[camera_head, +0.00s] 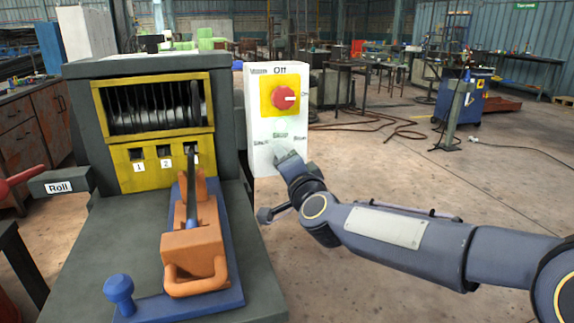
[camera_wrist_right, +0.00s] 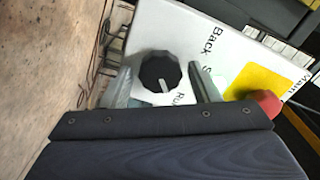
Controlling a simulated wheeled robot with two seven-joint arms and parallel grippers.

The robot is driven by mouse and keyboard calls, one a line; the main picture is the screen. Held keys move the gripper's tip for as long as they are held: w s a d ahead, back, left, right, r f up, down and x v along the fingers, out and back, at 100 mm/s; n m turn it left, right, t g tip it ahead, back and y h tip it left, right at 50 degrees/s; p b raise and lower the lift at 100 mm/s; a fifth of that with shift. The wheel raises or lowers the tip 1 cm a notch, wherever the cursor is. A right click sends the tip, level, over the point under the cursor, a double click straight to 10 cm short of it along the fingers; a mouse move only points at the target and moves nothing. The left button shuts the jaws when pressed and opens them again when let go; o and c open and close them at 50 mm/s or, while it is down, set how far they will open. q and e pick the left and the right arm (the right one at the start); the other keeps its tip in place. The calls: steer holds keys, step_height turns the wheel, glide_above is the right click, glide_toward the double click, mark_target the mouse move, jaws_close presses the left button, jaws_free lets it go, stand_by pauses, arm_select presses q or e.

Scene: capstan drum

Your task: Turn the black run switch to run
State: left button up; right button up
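The black run switch (camera_wrist_right: 158,70) is a round knob on the lower face of the white control box (camera_head: 262,105). Its white mark points down in the right wrist view, towards the partly covered "Ru…" lettering. "Back" stands above it in that view. My right gripper (camera_head: 287,156) is at the box's lower face and hides the knob in the head view. In the right wrist view its fingers stand on either side of the knob, with gaps visible between each finger and the knob. My left gripper is not in view.
A red main switch (camera_head: 283,97) on a yellow plate sits higher on the box, under "Off". A grey machine with a yellow frame (camera_head: 152,84) stands left of the box. An orange block (camera_head: 194,258) sits on its blue slide. A "Roll" sign (camera_head: 59,187) is at left.

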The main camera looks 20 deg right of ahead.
steer(key=shift+o, duration=0.2)
steer(key=shift+s, duration=0.1)
steer(key=s+p, duration=0.1)
steer(key=s, duration=0.6)
steer(key=shift+s, duration=0.3)
steer(key=shift+d, duration=0.15)
steer(key=s+d+f+n+g+y+p, duration=0.15)
steer(key=s+f+n+g, duration=0.4)
steer(key=s+f, duration=0.65)
steer(key=s+d+f+n+g+y, duration=0.2)
steer(key=s+f+n+g, duration=0.45)
steer(key=s, duration=0.95)
step_height(320, 180, up, 28)
steer(key=m+p, duration=0.1)
steer(key=p, duration=2.8)
steer(key=shift+a, duration=0.15)
